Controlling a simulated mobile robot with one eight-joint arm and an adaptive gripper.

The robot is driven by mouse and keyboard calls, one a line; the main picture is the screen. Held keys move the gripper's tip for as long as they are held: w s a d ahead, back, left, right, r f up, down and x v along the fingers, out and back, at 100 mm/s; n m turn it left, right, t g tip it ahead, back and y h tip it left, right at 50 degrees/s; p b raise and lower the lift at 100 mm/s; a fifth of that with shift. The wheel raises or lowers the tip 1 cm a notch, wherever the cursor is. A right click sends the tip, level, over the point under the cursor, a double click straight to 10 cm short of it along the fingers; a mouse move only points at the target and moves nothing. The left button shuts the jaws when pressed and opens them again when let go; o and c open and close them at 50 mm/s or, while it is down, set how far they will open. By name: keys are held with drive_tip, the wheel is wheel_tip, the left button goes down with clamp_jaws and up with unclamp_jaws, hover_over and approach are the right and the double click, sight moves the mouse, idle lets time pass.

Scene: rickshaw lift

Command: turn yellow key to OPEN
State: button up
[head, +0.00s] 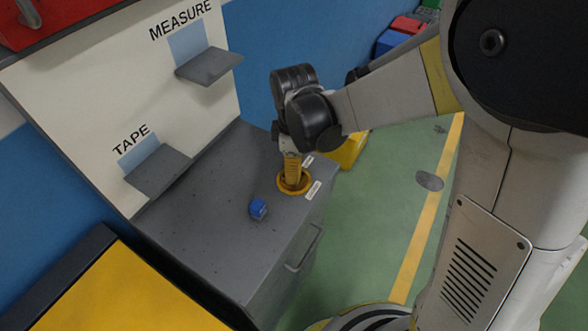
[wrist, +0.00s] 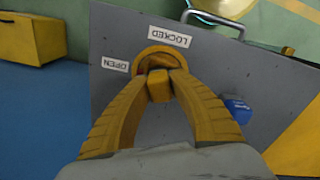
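The yellow key (wrist: 158,88) stands in a round yellow collar (wrist: 143,54) on the grey cabinet top. In the wrist view the yellow fingers of my gripper (wrist: 158,76) lie on both sides of the key and appear closed against it. A white LOCKED label (wrist: 169,37) is above the collar and an OPEN label (wrist: 115,65) is to its left. The key's exact pointing is partly hidden by the fingers. In the head view my gripper (head: 291,168) points down into the collar (head: 293,182), hiding the key.
A small blue object (head: 258,209) lies on the cabinet top (head: 220,240) near the key. Shelves marked TAPE (head: 158,170) and MEASURE (head: 209,66) stick out from the back panel. The cabinet handle (head: 304,248) is on the front. Green floor lies open to the right.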

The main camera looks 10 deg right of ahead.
drive_tip(key=o, duration=0.4)
drive_tip(key=shift+c, duration=0.2)
wheel_tip(320, 180, up, 12)
drive_tip(key=s+d+r+m+t, duration=0.2)
drive_tip(key=s+d+m+t, duration=0.5)
drive_tip(key=s+d+m, duration=0.4)
drive_tip(key=d+m, duration=0.2)
drive_tip(key=m, duration=0.2)
drive_tip(key=shift+d, duration=0.25)
